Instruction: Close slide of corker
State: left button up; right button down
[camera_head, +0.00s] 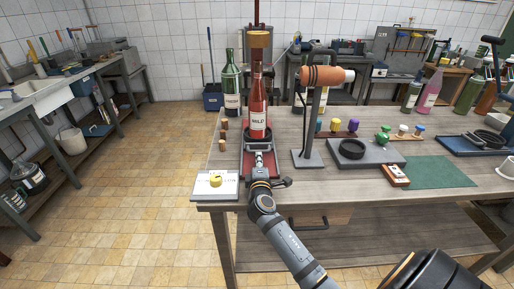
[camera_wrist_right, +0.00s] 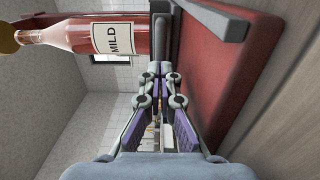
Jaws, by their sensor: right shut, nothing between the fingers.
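The corker stands near the left front of the wooden table, with a red base (camera_head: 246,164) and an upright column behind the bottle. A red bottle labelled MILD (camera_head: 257,105) stands upright on it, under a brown top piece (camera_head: 259,40). My right gripper (camera_head: 259,158) is in front of the bottle, low over the red base. In the right wrist view, my gripper (camera_wrist_right: 168,80) is shut and empty, beside the red base (camera_wrist_right: 240,80) and a grey bar (camera_wrist_right: 215,18). The bottle (camera_wrist_right: 115,38) lies sideways in that view. Contact with the slide cannot be told. My left gripper is not in view.
A white panel with a yellow knob (camera_head: 215,182) sits at the table's front left corner. A green bottle (camera_head: 231,85) and several corks stand left of the corker. A stand with an orange cylinder (camera_head: 322,76) is to the right. A green mat (camera_head: 440,173) lies further right.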

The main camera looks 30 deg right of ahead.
jog(key=shift+w+d, duration=0.35)
jog(key=shift+w, duration=0.2)
jog(key=shift+v, duration=3.5)
